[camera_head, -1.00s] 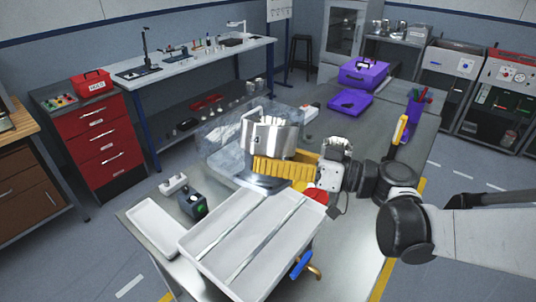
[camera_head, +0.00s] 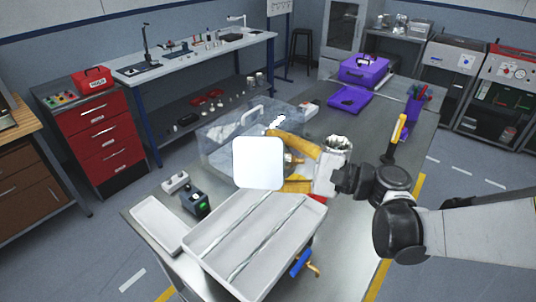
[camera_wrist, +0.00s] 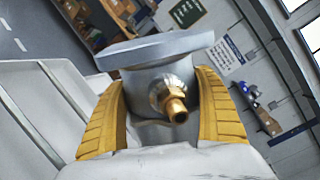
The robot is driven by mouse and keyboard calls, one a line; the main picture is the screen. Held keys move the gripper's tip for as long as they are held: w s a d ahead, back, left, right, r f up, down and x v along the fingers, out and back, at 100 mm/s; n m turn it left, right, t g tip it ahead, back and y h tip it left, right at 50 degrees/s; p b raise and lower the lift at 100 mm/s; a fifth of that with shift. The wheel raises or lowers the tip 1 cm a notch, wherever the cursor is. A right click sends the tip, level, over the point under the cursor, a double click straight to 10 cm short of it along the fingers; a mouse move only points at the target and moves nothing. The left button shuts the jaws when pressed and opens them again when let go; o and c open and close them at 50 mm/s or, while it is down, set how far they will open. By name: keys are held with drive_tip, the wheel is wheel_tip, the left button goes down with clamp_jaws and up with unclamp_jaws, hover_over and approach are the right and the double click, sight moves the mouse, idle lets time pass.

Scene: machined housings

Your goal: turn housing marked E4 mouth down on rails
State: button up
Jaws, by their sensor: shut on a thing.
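The housing (camera_head: 258,163) is in my gripper (camera_head: 281,160), held in the air above the far end of the rail tray. Its flat, square, pale face points toward the head camera and hides its body. In the wrist view my yellow fingers (camera_wrist: 162,82) clasp the round grey body from both sides; a flange (camera_wrist: 155,50) and a brass fitting (camera_wrist: 175,103) show. The housing lies on its side, tipped over. I cannot see its mouth or read an E4 mark. Two thin metal rails (camera_head: 236,228) (camera_head: 264,244) run along the white tray (camera_head: 212,225), empty.
A clear box (camera_head: 222,140) stands behind and left of the housing. A small black device (camera_head: 196,203) and a narrow white tray (camera_head: 158,222) sit left of the rails. A blue-handled part (camera_head: 301,262) is at the right edge. Purple cases (camera_head: 350,102) stand farther back.

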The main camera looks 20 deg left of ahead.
drive_tip(key=shift+m+b, duration=0.35)
drive_tip(key=shift+m, duration=0.55)
drive_tip(key=m, duration=0.4)
drive_tip(key=shift+m+b, duration=0.4)
drive_tip(key=m, duration=0.5)
drive_tip(key=shift+b, duration=0.3)
drive_tip(key=shift+f+m, duration=0.25)
drive_tip(key=shift+m, duration=0.05)
wheel_tip(320, 180, down, 10)
drive_tip(key=b, duration=0.9)
drive_tip(key=shift+r, duration=0.15)
drive_tip(key=shift+f+b, duration=0.45)
drive_tip(key=shift+f, duration=0.1)
drive_tip(key=o, duration=1.4)
drive_tip(key=shift+d, duration=0.1)
